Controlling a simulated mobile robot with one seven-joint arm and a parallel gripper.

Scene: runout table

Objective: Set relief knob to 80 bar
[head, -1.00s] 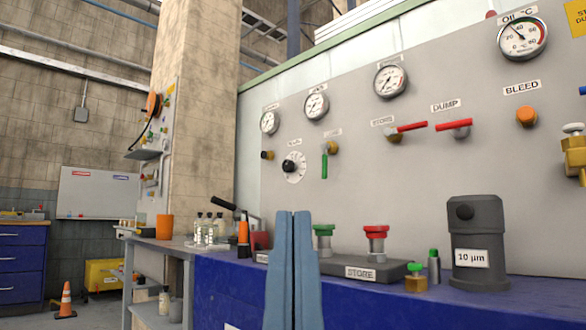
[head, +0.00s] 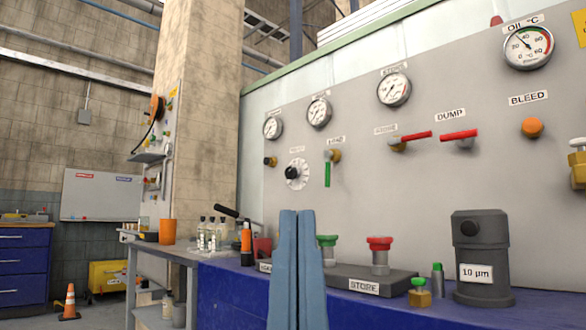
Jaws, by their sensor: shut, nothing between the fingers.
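The relief knob looks to be the black knob (head: 291,173) on a round white dial (head: 300,180), low on the grey panel left of the green lever; its label and scale are too small to read. My gripper (head: 296,214) stands upright in front of the panel at the bottom centre, its two blue fingers shut together and empty. It shows below the knob in the picture, apart from it. Several gauges line the panel top, among them a left gauge (head: 272,127), a second gauge (head: 319,112) and a third gauge (head: 393,89).
A green lever (head: 327,173) hangs right of the dial. Red levers (head: 459,135) and an orange BLEED knob (head: 532,128) are further right. On the blue bench stand a green button (head: 326,241), a red button (head: 379,243) and a dark 10 µm filter (head: 482,240). Bottles (head: 205,236) stand left.

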